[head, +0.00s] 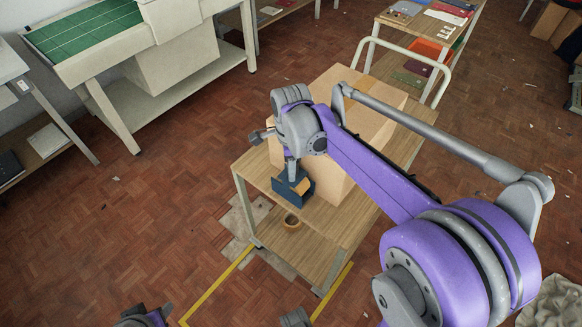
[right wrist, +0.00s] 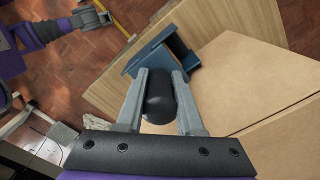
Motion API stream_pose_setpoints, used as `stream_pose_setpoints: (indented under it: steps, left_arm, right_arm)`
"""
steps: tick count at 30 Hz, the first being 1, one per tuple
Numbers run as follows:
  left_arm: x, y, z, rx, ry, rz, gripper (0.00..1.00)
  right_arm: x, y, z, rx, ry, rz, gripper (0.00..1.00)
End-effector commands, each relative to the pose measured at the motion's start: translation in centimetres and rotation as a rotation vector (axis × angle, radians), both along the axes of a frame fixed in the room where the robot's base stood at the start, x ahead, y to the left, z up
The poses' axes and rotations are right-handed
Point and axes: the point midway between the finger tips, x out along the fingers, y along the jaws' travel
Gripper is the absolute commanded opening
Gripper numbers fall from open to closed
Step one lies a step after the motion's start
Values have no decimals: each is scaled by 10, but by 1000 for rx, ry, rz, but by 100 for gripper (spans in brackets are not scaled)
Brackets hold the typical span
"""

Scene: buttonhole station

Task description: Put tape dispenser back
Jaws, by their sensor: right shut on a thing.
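The blue tape dispenser (head: 293,187) is at the near left part of the wooden trolley top (head: 325,220), beside a large cardboard box. In the right wrist view its blue frame (right wrist: 163,50) lies beyond my fingertips. My right gripper (head: 291,168) comes down on it from above. In the right wrist view my right gripper (right wrist: 160,78) is shut on its dark rounded handle (right wrist: 159,105). I cannot tell whether the dispenser touches the trolley top. Part of my left arm's end (head: 145,318) shows at the bottom edge of the head view; its jaws are not clear.
The cardboard box (head: 370,125) fills most of the trolley top. A brown tape roll (head: 292,222) lies on the trolley's lower shelf. A bench with a green mat (head: 85,30) stands at upper left. Another bench (head: 405,18) stands at the back. Yellow floor tape (head: 215,285) runs nearby.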

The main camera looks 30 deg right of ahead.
Motion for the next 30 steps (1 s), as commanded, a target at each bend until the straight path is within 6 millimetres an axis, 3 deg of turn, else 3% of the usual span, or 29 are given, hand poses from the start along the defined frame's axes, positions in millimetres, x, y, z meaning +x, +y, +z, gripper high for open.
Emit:
stream_pose_setpoints:
  steps: [10, 11, 15, 25, 30]
  left_arm:
    - [0, 0, -3, 0, 1, 0, 50]
    - [0, 0, -2, 0, 1, 0, 50]
    - [0, 0, -2, 0, 0, 0, 50]
    - [0, 0, 0, 0, 0, 0, 50]
    - [0, 0, 3, 0, -1, 0, 50]
  right_arm:
    - [0, 0, -4, 0, 0, 0, 0]
    - [0, 0, -3, 0, 0, 0, 41]
    - [0, 0, -3, 0, 0, 0, 66]
    - [0, 0, -1, 0, 0, 0, 66]
    - [0, 0, 18, 0, 0, 0, 66]
